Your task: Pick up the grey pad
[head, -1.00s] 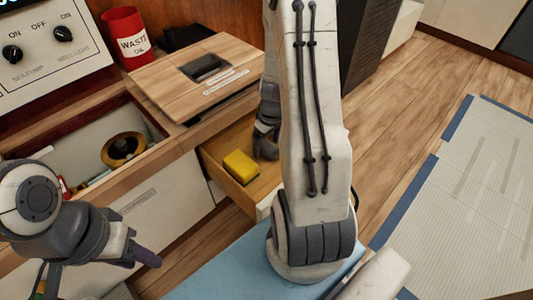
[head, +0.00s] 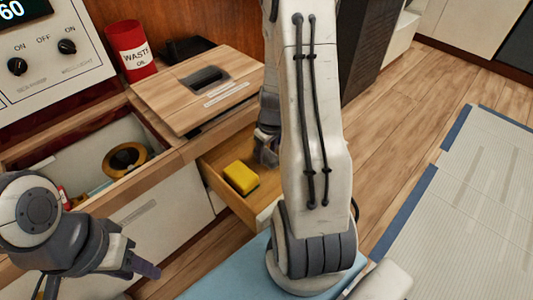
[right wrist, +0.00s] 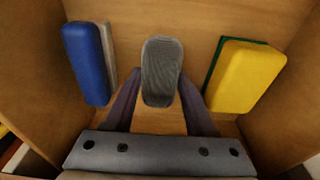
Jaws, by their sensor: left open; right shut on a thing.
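The grey pad (right wrist: 161,72) shows in the right wrist view, between two other pads in a wooden drawer. My right gripper (right wrist: 162,92) is shut on it, one finger on each side. I cannot tell whether the pad is clear of the drawer floor. In the head view my right gripper (head: 266,148) reaches into the open drawer (head: 222,208), mostly behind my right arm, and the grey pad is hidden. My left gripper (head: 100,282) is open and empty at the lower left, outside the drawer.
A yellow pad with a green layer (right wrist: 245,75) lies right of the grey pad, and a blue pad (right wrist: 86,62) lies left. The drawer walls stand close on both sides. A wooden lid (head: 192,90) and an open bin with a tape roll (head: 124,160) are nearby.

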